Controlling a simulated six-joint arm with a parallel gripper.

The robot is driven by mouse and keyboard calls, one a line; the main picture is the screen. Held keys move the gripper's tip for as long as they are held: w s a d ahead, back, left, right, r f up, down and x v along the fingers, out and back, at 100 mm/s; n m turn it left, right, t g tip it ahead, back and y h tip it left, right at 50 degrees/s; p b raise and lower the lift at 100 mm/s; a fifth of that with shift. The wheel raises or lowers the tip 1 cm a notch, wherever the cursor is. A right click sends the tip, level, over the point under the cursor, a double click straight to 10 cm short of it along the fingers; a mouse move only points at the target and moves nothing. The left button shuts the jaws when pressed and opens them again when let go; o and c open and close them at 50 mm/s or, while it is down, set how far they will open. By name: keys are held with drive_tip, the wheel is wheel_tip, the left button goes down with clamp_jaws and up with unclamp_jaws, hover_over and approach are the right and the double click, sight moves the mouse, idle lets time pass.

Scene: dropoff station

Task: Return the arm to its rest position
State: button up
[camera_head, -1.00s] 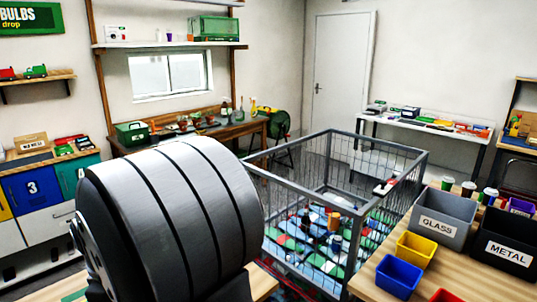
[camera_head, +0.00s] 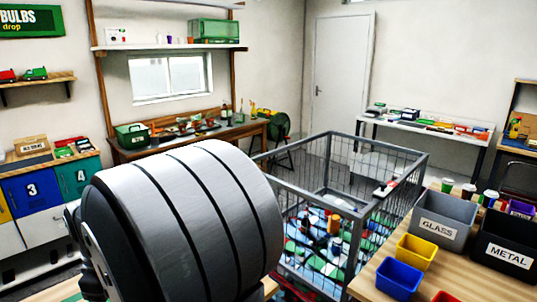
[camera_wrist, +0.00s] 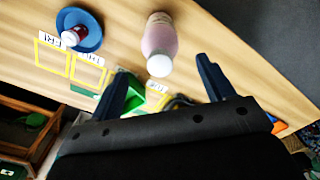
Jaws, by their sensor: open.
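A large dark grey rounded link of my arm fills the lower left of the head view. My gripper is not seen in the head view. In the wrist view my gripper (camera_wrist: 162,85) shows two dark blue fingers spread wide apart, with nothing between them. Beyond the fingers is a wooden table top (camera_wrist: 215,50). A pink bottle with a white cap (camera_wrist: 160,38) is on it, ahead of the fingers and apart from them. A blue round dish (camera_wrist: 88,22) with a small white-and-red item (camera_wrist: 73,36) on it is at the upper left.
A wire cage bin (camera_head: 420,165) full of mixed items stands at centre right. A wooden table at right holds a grey GLASS bin (camera_head: 440,225), a black METAL bin (camera_head: 505,250), and yellow (camera_head: 415,250) and blue (camera_head: 398,278) bins. Yellow outlines (camera_wrist: 53,57) mark the table in the wrist view.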

wheel_tip(320, 180, up, 5)
wheel_tip(320, 180, down, 12)
drive_tip(key=r, duration=0.4)
drive_tip(key=shift+w+d+r, duration=0.15)
drive_tip(key=shift+d+r, duration=0.05)
drive_tip(key=shift+d, duration=0.05)
drive_tip(key=w+d+r, duration=0.3)
drive_tip(key=d+r, duration=0.4)
drive_tip(key=d, duration=0.4)
drive_tip(key=a+m, duration=0.3)
drive_tip(key=a, duration=1.2)
drive_tip(key=s+a+f, duration=0.6)
drive_tip(key=a+f, duration=0.3)
drive_tip(key=a, duration=0.1)
drive_tip(key=shift+a+f, duration=0.25)
drive_tip(key=shift+a, duration=0.1)
drive_tip(key=shift+r, duration=0.1)
